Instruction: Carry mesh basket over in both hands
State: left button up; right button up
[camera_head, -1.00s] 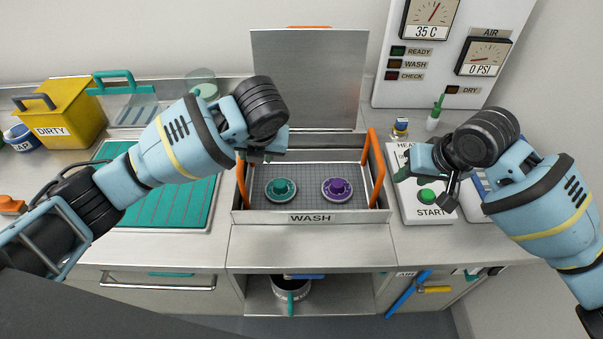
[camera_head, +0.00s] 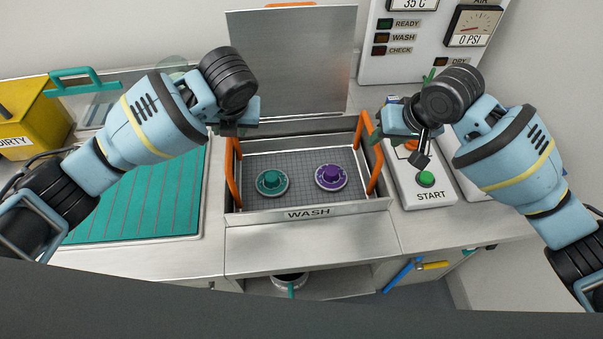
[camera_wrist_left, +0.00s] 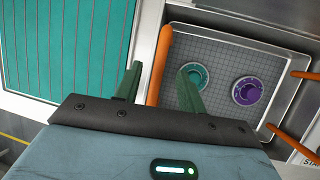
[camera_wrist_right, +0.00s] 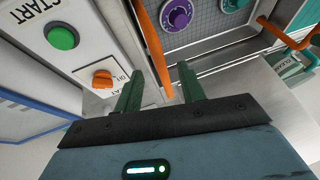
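The mesh basket (camera_head: 300,200) sits in the well marked WASH, with an upright orange handle at its left (camera_head: 233,178) and right (camera_head: 375,168) ends. A teal round part (camera_head: 271,181) and a purple one (camera_head: 331,176) lie on its grid floor. My left gripper (camera_head: 230,133) is open above the left handle; in the left wrist view that handle (camera_wrist_left: 160,65) shows between the spread fingers. My right gripper (camera_head: 377,140) is open by the right handle's top; in the right wrist view that handle (camera_wrist_right: 151,40) runs down between its fingers. I see no grip on either handle.
A raised metal lid (camera_head: 293,70) stands behind the basket. A control box (camera_head: 428,190) with a green START button is close on the right. A teal mat (camera_head: 140,205) lies left, with a yellow DIRTY bin (camera_head: 35,120) beyond.

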aim_at(230, 139)
pick_arm(q)
jog(key=shift+x, duration=3.55)
pick_arm(e)
jog(key=shift+x, duration=3.55)
pick_arm(q)
grip_shut()
pick_arm(e)
grip_shut()
pick_arm(q)
jog(key=shift+r, duration=0.1)
pick_arm(e)
jog(key=shift+r, duration=0.1)
